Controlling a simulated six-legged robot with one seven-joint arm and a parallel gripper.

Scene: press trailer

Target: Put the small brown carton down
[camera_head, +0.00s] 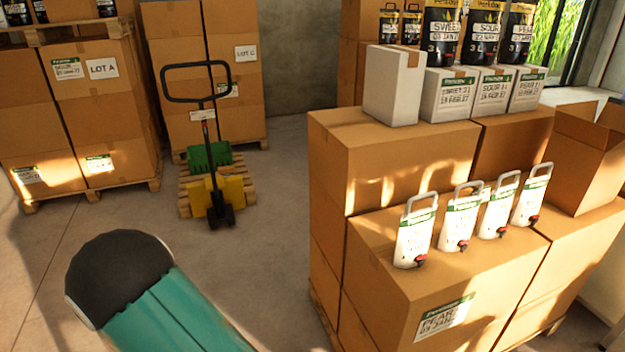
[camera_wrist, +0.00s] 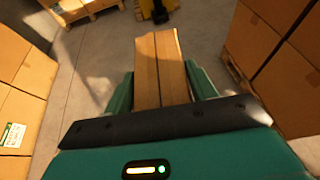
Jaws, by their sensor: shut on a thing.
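The small brown carton (camera_wrist: 158,58) shows in the wrist view as a long brown box with a lengthwise seam. My gripper (camera_wrist: 160,85) is shut on it, with one green finger along each side. The carton's far end points toward the floor and the yellow base of the hand truck. Its near end is hidden by the dark edge of my gripper. How high it is above the floor I cannot tell. The head view shows a teal and black part of my arm at the lower left, but not the carton.
A pallet stack of large cartons (camera_head: 425,270) stands on the right, carrying white pouches (camera_head: 415,240) and white boxes (camera_head: 392,88). An open carton (camera_head: 585,160) is at far right. Other stacks (camera_head: 85,110) stand behind left. A hand truck (camera_head: 210,150) is mid-back. Grey floor (camera_head: 270,235) lies clear between.

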